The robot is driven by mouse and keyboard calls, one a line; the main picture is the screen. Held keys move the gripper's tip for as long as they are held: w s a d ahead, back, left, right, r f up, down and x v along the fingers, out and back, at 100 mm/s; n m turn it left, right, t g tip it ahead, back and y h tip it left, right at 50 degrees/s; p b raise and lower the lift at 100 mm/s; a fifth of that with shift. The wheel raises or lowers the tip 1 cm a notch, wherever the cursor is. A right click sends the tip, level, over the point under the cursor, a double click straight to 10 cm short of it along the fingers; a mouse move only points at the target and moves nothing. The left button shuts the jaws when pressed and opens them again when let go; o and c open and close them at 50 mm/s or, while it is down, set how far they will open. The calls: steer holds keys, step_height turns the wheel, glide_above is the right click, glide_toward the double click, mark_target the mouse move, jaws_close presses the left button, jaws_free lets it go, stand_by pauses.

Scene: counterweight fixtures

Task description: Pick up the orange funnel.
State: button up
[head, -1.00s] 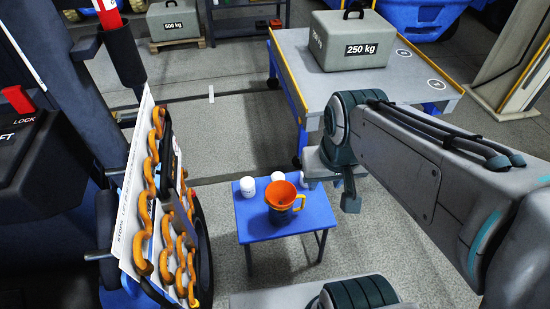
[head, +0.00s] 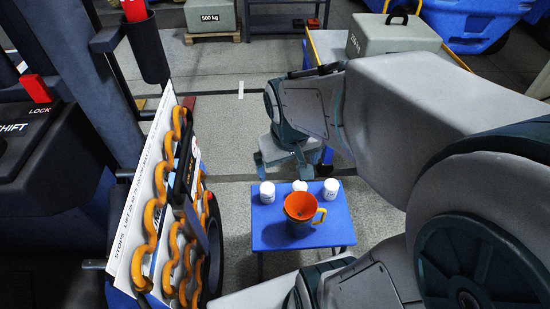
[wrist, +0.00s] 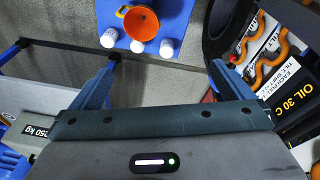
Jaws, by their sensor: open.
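The orange funnel (head: 301,205) sits mouth up on a small blue table (head: 265,237), apparently in a dark blue jug (head: 299,228) with a yellow handle. In the wrist view the funnel (wrist: 141,23) is near the top, beyond my fingertips. My gripper (wrist: 162,66) is open and empty, its two blue fingers spread wide. In the head view my gripper (head: 283,163) is above and behind the table's far edge, apart from the funnel. The funnel's lower part is hidden.
Three white containers, left (head: 267,192), middle (head: 299,186) and right (head: 330,188), stand behind the funnel, on my gripper's side. A cart with a grey weight (head: 385,33) is behind my arm.

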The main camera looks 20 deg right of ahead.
steer(key=w+d+f+n+g+b, duration=0.1)
steer(key=w+d+f+b, duration=0.2)
steer(key=f, duration=0.6)
steer(key=w+d+f+g+b, duration=0.1)
steer(key=w+d+f, duration=0.35)
steer(key=f, duration=0.45)
steer(key=y+b, duration=0.1)
steer(key=b, duration=0.2)
glide_above(300, 215)
step_height(300, 215, down, 13)
steer(key=shift+w+f+b, duration=0.1)
steer(key=shift+f+b, duration=0.3)
steer(key=shift+f, duration=2.45)
steer(key=c, duration=0.6)
